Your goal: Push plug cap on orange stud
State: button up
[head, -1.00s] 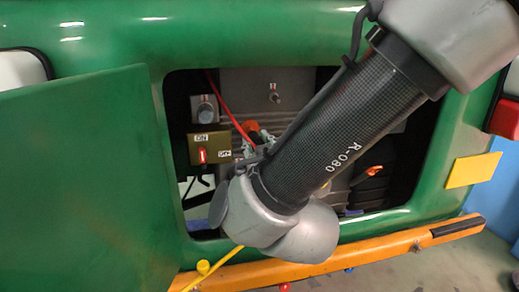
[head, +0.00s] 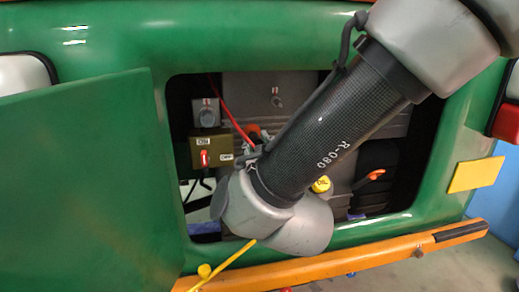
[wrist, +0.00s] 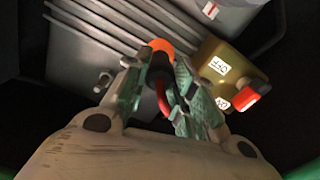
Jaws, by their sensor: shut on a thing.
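In the wrist view my gripper (wrist: 157,78) is shut on the dark plug cap (wrist: 160,68), with green finger pads on either side. A red cable (wrist: 162,98) runs from the cap between the fingers. The orange stud (wrist: 160,46) shows as a rounded orange edge right at the cap's far end. I cannot tell whether the cap sits on it or only lies in front of it. In the head view an orange part (head: 254,131) shows above my wrist, with the red cable (head: 231,116) leading to it. My arm hides most of the fingers and cap there.
A brown ON/OFF switch box (head: 211,150) with a red lever stands left of the gripper. A yellow cap (head: 321,184) and an orange handle (head: 371,175) are to the right. The green opening frames the engine, with the open green door (head: 80,190) at left.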

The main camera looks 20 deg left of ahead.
jog(key=shift+x, duration=1.05)
dwell(1.9)
jog(key=o, duration=1)
jog(key=shift+c, duration=0.4)
jog(key=v, duration=0.8)
jog(key=shift+s, duration=0.15)
jog(key=v, duration=1.1)
